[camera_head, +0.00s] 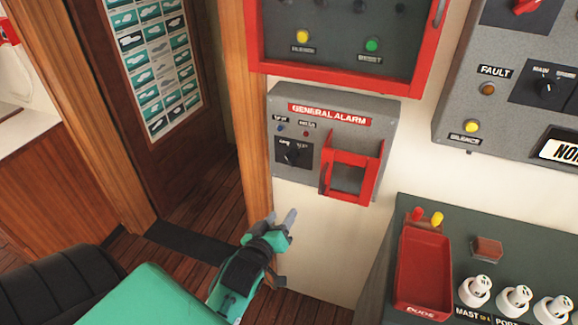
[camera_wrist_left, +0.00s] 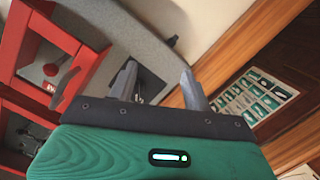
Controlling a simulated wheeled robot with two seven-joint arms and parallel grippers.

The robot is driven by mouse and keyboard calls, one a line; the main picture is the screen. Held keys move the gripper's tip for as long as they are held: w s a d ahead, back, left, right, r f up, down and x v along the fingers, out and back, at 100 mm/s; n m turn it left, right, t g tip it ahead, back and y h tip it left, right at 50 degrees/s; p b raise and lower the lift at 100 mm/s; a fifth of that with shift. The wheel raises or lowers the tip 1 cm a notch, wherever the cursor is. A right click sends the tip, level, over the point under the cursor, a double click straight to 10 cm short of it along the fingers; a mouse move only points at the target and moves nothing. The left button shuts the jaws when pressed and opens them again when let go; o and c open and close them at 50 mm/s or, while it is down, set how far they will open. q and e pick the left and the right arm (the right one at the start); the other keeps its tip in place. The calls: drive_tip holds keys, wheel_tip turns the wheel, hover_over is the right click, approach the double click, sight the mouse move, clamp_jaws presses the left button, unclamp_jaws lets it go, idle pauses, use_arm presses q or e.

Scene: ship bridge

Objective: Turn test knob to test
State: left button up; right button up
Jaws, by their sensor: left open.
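The general alarm box (camera_head: 278,110) is a grey wall panel with a red label. Its black knob (camera_head: 292,154) sits on a dark square plate at the lower left, with small lettering above it; the pointer direction is too small to tell. A red guard frame (camera_head: 371,174) stands out to the right of the knob. My left gripper (camera_head: 281,215) is open and empty, below the box and apart from the knob, fingers pointing up toward it. In the left wrist view the open fingers (camera_wrist_left: 158,72) show, with a dark plate (camera_wrist_left: 152,84) partly hidden between them. My right gripper is out of view.
A red-framed panel (camera_head: 340,80) is above the box. A grey panel (camera_head: 457,90) is at the upper right. A console with a red tray (camera_head: 424,270) and white fittings (camera_head: 474,291) is at the lower right. A wooden post (camera_head: 244,110) stands close left.

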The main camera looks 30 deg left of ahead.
use_arm(q)
drive_tip(key=n+t+y, duration=0.1)
drive_tip(key=t, duration=0.1)
approach(289, 161)
drive_tip(key=p+x, duration=0.3)
drive_tip(key=x, duration=0.6)
drive_tip(key=shift+w+a+p, duration=0.1)
drive_tip(key=shift+w+p, duration=0.05)
drive_tip(key=shift+p, duration=0.2)
drive_tip(key=shift+w+a+g, duration=0.1)
drive_tip(key=shift+w+g, duration=0.2)
drive_tip(key=shift+w, duration=0.15)
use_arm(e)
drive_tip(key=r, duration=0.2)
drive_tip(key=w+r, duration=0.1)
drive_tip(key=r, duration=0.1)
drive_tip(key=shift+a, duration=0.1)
use_arm(q)
drive_tip(key=c, duration=0.9)
drive_tip(key=shift+c, duration=0.3)
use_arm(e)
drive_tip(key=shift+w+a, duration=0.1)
